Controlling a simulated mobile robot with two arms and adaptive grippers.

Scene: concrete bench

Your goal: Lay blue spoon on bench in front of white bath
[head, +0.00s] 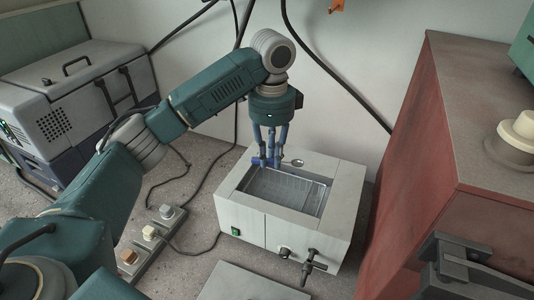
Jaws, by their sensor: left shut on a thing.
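The white bath (240,213) is a box with an open rectangular basin, standing on the bench (185,270) in the middle. A green switch and dark taps show on its front. My left gripper (267,162) points down over the bath's back rim, shut on the blue spoon. A blue piece shows at its fingertips, and what looks like the spoon's pale bowl (293,162) sticks out to the right. The fingers partly hide the spoon. I cannot tell whether the spoon touches the rim. My right gripper is not in view.
A flat grey plate (250,284) lies in front of the bath. A power strip (150,240) and black cables lie to its left. A red cabinet (450,150) stands close on the right, with a dark metal fixture (465,268) before it. A grey case (75,95) stands back left.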

